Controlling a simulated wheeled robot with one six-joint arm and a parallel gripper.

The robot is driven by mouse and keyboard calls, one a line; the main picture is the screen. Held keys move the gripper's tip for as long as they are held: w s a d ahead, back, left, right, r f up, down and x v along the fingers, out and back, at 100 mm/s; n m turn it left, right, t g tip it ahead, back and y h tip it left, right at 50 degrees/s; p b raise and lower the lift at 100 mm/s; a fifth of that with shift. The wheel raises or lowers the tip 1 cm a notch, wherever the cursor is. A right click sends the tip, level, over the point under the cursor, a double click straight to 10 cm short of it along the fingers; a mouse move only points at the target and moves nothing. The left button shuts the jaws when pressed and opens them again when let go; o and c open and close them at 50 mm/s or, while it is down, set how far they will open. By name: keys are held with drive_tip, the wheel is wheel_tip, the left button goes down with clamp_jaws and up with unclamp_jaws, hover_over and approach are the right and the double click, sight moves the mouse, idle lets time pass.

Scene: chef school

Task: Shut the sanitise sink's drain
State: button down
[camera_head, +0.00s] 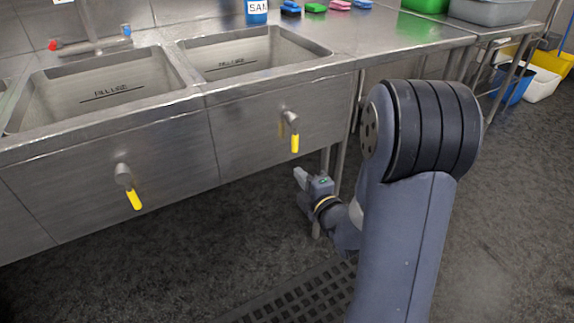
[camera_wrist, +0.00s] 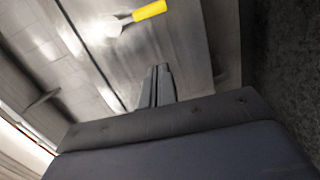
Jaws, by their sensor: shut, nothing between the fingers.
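The right-hand sink (camera_head: 250,75), with a blue bottle marked "SAN" (camera_head: 257,12) behind it, has a drain lever with a yellow grip (camera_head: 295,143) on its front panel. The grip hangs downward from a metal stem. In the wrist view a yellow lever grip (camera_wrist: 149,10) lies beyond the fingertips, apart from them. My gripper (camera_head: 300,175) is shut and empty, below and slightly right of the right-hand lever, near the panel's lower edge. Its closed fingers also show in the wrist view (camera_wrist: 158,72). The drain inside the basin is hidden.
A second sink (camera_head: 100,88) to the left has its own yellow lever (camera_head: 134,198), also hanging down. A table leg (camera_head: 338,165) stands close behind my gripper. A floor grate (camera_head: 300,298) lies below. Coloured brushes (camera_head: 315,8) sit on the counter. Buckets (camera_head: 518,84) stand far right.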

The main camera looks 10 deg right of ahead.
sight(293, 152)
drive_tip(key=shift+w+a+f+n+t+b, duration=0.15)
drive_tip(key=shift+a+f+n+t+b, duration=0.2)
drive_tip(key=shift+f, duration=0.25)
drive_tip(key=w, duration=0.7)
drive_tip(key=w+d, duration=0.1)
drive_tip(key=w, duration=0.3)
drive_tip(key=shift+w+b, duration=0.3)
drive_tip(key=shift+b, duration=0.1)
drive_tip(key=shift+w+d, duration=0.1)
